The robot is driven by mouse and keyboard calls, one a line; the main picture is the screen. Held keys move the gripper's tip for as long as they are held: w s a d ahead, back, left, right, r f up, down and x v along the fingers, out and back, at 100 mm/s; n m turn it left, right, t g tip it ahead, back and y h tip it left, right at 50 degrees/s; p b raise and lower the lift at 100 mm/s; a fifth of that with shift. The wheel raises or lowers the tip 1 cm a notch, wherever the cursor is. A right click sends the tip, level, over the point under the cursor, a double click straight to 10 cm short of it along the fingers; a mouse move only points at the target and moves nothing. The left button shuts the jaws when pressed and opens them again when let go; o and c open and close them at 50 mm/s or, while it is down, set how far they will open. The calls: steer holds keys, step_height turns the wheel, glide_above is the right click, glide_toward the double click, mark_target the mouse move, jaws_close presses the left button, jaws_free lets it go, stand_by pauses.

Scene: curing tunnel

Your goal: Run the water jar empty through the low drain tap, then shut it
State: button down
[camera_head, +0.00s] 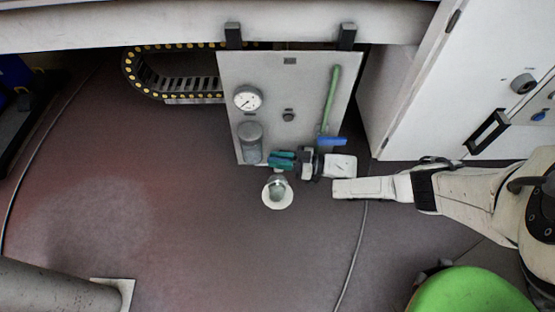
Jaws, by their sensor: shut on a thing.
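The water jar (251,143) is a grey cylinder at the lower left of a pale upright panel (275,95). My gripper (282,160) reaches in from the right along the panel's lower edge. Its teal fingers are closed just right of the jar's lower end, on what seems to be the drain tap. The fingers hide the tap, so I cannot tell whether it is turned open or shut. The water level in the jar is too small to read.
A round dial gauge (247,98) sits above the jar. A green pipe (331,98) with a blue lever (331,141) is at the panel's right. A white round piece with a metal dome (277,191) is below the gripper. A green round thing (468,292) is lower right.

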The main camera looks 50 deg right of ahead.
steer(key=shift+a+n+g+y, duration=0.15)
steer(key=shift+n+g+y, duration=0.15)
steer(key=shift+n+y, duration=0.15)
steer(key=c, duration=1.1)
jaws_free()
steer(key=shift+m+h, duration=0.35)
